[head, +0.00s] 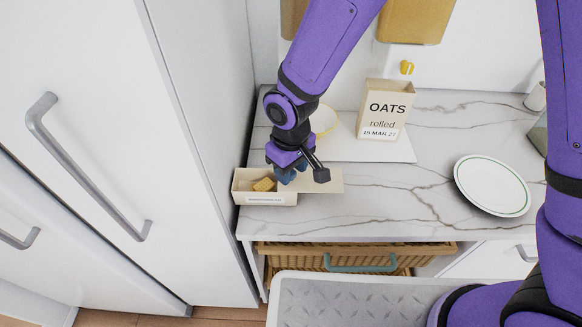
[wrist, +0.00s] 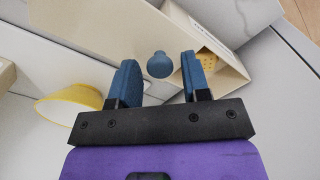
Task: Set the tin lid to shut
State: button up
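The tin (head: 268,199) is a cream open-topped box at the left end of the marble counter, with a yellow biscuit (head: 263,184) inside. Its flat cream lid (head: 328,181) extends to the right of the tin, leaving the left part of the tin uncovered. In the wrist view the lid (wrist: 105,38) carries a round blue knob (wrist: 159,66), and the tin (wrist: 225,72) is at the right with the biscuit (wrist: 207,60) showing. My gripper (wrist: 158,70) is open, its blue fingers on either side of the knob with gaps visible. In the head view my gripper (head: 287,174) hides the knob.
A tall white cabinet (head: 120,120) stands close left of the tin. Behind are a yellow-rimmed bowl (head: 325,121) and an oats box (head: 384,112). A white plate (head: 492,186) lies at right. A basket drawer (head: 350,255) is below. The counter between lid and plate is clear.

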grip_shut()
jog(key=a, duration=0.7)
jog(key=shift+s+a, duration=0.15)
jog(key=shift+o, duration=1.3)
grip_release()
jog(key=shift+r, duration=0.15)
notch_tip(320, 180, up, 11)
jog(key=shift+f, duration=0.2)
